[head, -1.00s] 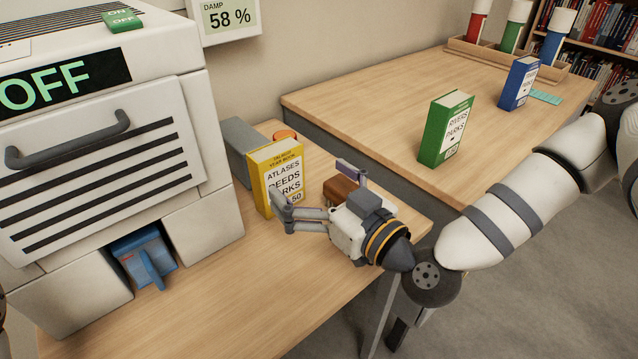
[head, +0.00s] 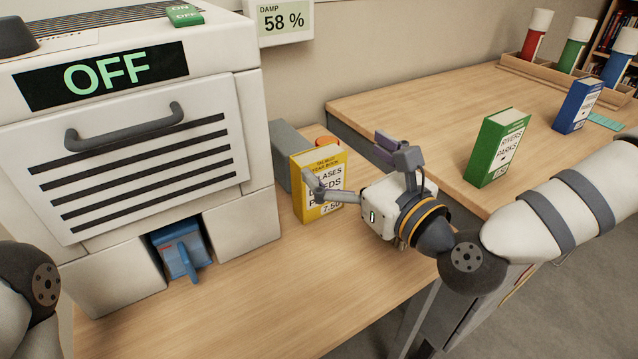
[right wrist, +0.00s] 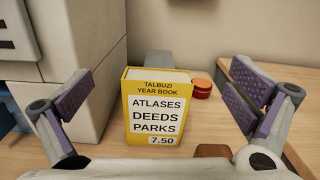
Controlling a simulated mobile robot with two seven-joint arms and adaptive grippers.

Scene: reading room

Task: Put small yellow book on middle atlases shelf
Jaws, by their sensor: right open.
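The small yellow book (head: 308,207) stands upright on the wooden table near the white machine. Its cover reads "ATLASES DEEDS PARKS" and 7.50. In the right wrist view the book (right wrist: 153,92) stands ahead of my right gripper (head: 350,163), roughly midway between its wide-apart fingers with purple pads. My right gripper is open and holds nothing. One finger hides part of the cover in the head view. My left gripper is out of view; only a dark joint of my left arm shows at the left edge. I cannot make out the middle atlases shelf.
The white machine (head: 262,120) with an OFF display stands left of the book. A grey block (head: 287,150) and an orange round thing (right wrist: 202,88) are behind it. A green book (head: 490,150) and a blue book (head: 570,110) stand on the further table. A bookcase (head: 608,40) shows top right.

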